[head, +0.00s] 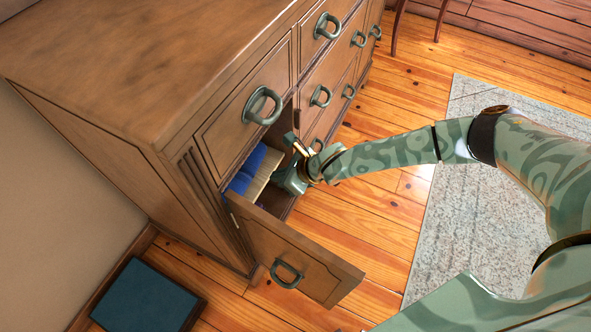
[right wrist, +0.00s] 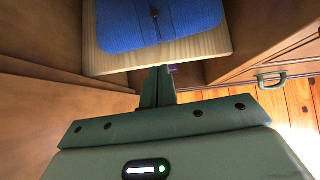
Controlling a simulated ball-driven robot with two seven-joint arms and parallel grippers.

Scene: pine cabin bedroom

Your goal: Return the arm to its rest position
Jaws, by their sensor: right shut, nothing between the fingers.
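My right arm comes in from the right in the head view, and its gripper (head: 292,145) is at the open compartment of the wooden dresser (head: 140,60). In the right wrist view the gripper's fingers (right wrist: 157,86) are together with nothing between them. They point at the front edge of a pale wooden board (right wrist: 170,58) inside the compartment. A blue ribbed item (right wrist: 150,28) lies on the board; both also show partly in the head view. The dresser's lower door (head: 320,268) stands open. My left gripper is not in view.
The open door with its ring handle (head: 287,273) juts out below the gripper. Closed drawers with handles (head: 321,96) lie beyond it. A grey rug (head: 470,215) and bare floor are to the right. A dark blue flat thing (head: 150,297) is at lower left.

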